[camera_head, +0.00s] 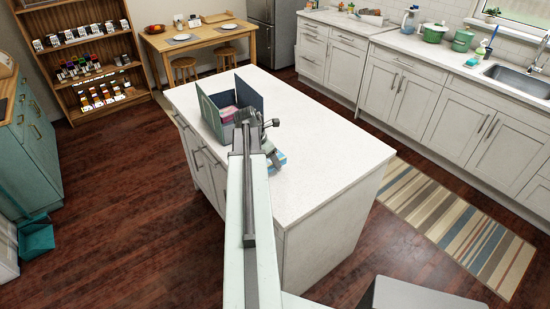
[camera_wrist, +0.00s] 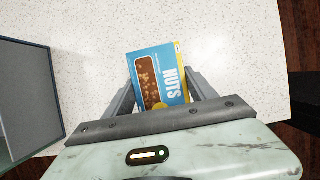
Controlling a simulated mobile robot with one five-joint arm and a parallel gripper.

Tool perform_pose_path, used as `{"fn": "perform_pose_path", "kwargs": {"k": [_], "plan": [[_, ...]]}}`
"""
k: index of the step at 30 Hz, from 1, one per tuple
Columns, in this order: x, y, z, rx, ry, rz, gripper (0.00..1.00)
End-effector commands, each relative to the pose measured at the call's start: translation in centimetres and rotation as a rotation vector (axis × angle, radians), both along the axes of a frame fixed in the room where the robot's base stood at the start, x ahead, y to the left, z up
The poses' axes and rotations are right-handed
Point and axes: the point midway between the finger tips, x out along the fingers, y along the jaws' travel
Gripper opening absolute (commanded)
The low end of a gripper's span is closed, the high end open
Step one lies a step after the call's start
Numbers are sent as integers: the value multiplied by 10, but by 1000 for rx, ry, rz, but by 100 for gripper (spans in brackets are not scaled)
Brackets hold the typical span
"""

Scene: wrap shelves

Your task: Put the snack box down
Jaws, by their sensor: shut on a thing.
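The snack box is a blue and yellow carton marked NUTS (camera_wrist: 160,75), seen between the fingers in the wrist view. In the head view part of it (camera_head: 279,158) shows beside the end of my arm, above the island's white top. My gripper (camera_wrist: 160,95) is shut on the box, with one finger along each side. It also shows in the head view (camera_head: 270,145). The gripper body hides the box's near end. I cannot tell whether the box touches the counter.
The white kitchen island (camera_head: 325,160) has free room to the right of the box. A dark open box or folder with pink contents (camera_head: 228,108) stands left of my gripper; its grey wall (camera_wrist: 45,85) shows in the wrist view. The island's edge (camera_wrist: 284,60) is at the right.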

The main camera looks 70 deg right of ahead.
Motion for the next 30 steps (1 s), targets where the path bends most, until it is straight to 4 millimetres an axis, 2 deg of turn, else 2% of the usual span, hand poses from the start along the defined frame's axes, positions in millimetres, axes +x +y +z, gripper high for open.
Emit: {"fn": "perform_pose_path", "kwargs": {"k": [1,3,9,12,15,18,24,29,30], "plan": [[-2,-12,-2,0,0,-3,21],[-4,-19,-2,1,0,-2,21],[-6,-23,-2,1,-1,0,21],[-9,-36,-4,1,0,-1,21],[-10,-34,-30,1,-1,0,21],[-10,-33,-43,1,0,1,21],[-9,-33,-38,1,0,1,21],[-9,-33,-43,1,0,1,21],[-9,-33,-42,1,0,2,71]]}}
